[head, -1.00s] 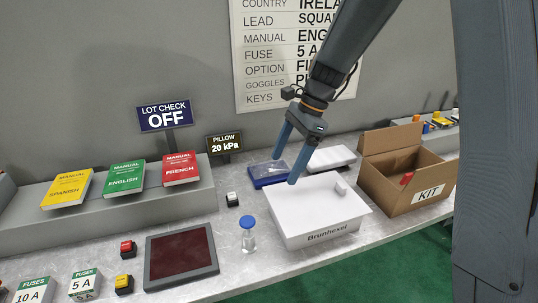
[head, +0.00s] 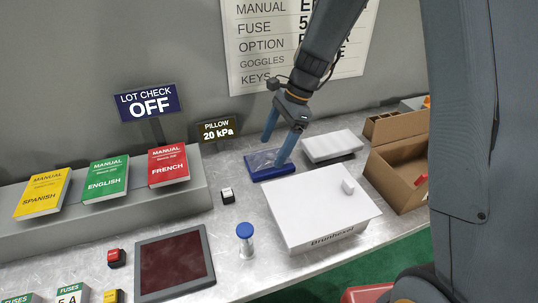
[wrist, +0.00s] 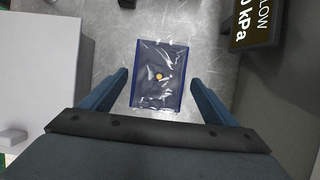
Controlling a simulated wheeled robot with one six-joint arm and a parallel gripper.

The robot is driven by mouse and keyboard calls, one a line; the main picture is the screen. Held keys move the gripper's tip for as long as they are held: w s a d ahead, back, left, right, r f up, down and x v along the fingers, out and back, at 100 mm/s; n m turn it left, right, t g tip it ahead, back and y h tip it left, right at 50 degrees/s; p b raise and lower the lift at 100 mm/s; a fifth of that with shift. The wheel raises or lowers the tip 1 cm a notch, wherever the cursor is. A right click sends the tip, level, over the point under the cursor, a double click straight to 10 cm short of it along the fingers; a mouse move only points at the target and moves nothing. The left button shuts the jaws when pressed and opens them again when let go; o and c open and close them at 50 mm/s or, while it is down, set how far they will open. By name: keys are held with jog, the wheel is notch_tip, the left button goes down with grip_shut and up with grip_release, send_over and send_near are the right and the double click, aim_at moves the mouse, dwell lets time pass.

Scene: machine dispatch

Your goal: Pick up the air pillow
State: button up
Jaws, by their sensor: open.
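The air pillow (head: 261,161) looks like a clear, glossy film pouch on a flat blue base, lying on the metal bench behind the white box. In the wrist view the air pillow (wrist: 159,62) lies between and ahead of my fingers, with a small orange dot at its middle. My gripper (head: 274,152) is open and empty, pointing down over the pillow. In the wrist view my gripper (wrist: 159,80) has one finger on each side of the pillow, with bench showing between. I cannot tell the exact height of the fingertips above it.
A white box (head: 320,205) marked Brunhexel stands in front of the pillow. A white slab-like item (head: 332,145) lies to its right, and an open KIT carton (head: 400,160) beyond. The pillow sign (head: 216,130) reads 20 kPa, left behind it. A black-and-white switch (head: 228,195) sits left.

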jog(key=shift+x, duration=1.05)
jog(key=c, duration=1.1)
